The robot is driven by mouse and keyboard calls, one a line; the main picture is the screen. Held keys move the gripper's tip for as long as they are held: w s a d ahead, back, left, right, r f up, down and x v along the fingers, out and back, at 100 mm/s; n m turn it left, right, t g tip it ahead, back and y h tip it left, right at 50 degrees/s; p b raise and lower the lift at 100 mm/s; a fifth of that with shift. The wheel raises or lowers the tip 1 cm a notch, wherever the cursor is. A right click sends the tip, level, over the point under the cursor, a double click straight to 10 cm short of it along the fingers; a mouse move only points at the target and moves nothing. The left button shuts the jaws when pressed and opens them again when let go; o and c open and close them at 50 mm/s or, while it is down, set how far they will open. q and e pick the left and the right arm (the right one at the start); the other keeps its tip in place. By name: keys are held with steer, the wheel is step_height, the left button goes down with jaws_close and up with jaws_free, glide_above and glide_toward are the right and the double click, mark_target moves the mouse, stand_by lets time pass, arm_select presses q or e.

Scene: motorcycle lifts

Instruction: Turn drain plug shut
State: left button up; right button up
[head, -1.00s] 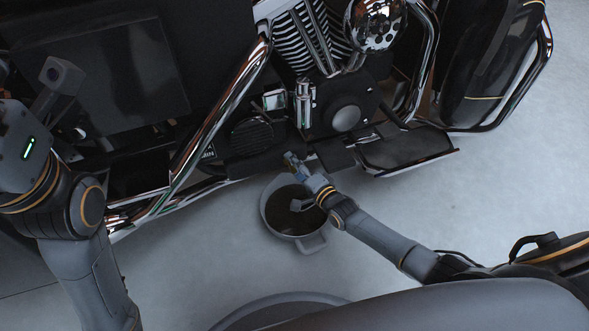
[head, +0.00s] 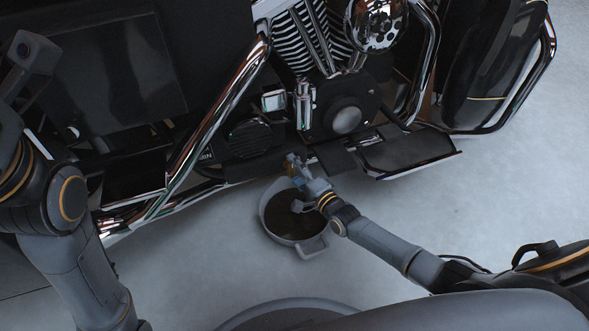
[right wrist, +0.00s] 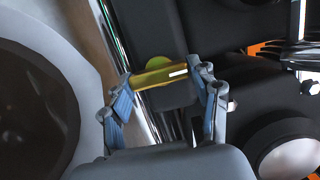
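The drain plug (right wrist: 165,74) is a yellow, brass-like bar with a rounded yellow-green part behind it, on the underside of the dark motorcycle. My right gripper (right wrist: 165,78) has its two blue-grey fingers at opposite ends of the bar and appears closed on it. In the head view my right gripper (head: 292,165) is under the engine, above the rim of the drain pan, with a little yellow showing at its tips. The plug's seat is hidden, so I cannot tell how far in it sits. My left arm is at the left; its gripper fingers do not show.
A round grey drain pan (head: 270,226) with dark contents stands on the floor under the engine. The chrome pipe (head: 222,105) and black footboard (head: 405,150) flank the work area. The pale floor (head: 450,230) at the right is clear.

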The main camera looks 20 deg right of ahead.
steer(key=o, duration=0.4)
steer(key=shift+c, duration=0.2)
steer(key=v, duration=1.2)
